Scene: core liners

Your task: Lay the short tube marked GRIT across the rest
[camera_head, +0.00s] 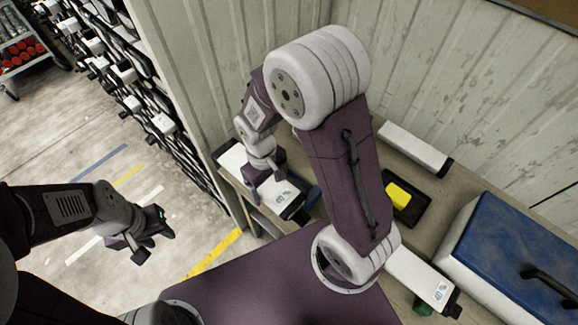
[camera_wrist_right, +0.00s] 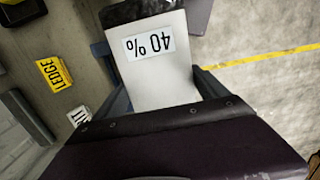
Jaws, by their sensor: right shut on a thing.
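My right gripper (camera_head: 268,186) is shut on a white tube with a dark end cap (camera_head: 284,194), at the left end of the bench. In the right wrist view the held tube (camera_wrist_right: 160,75) lies between the fingers, its label reading "40 %" upside down. Two more white tubes with dark ends show in the head view, one at the back wall (camera_head: 412,146) and one at the front right (camera_head: 418,274). I cannot read GRIT on any of them. I cannot make out the rest. My left gripper (camera_head: 158,245) is open and empty over the floor at left.
A dark tray (camera_head: 412,217) with a yellow block (camera_head: 398,196) sits mid-bench. A large blue-topped box (camera_head: 512,250) stands at right. A rack (camera_head: 130,85) stands at left beyond open floor.

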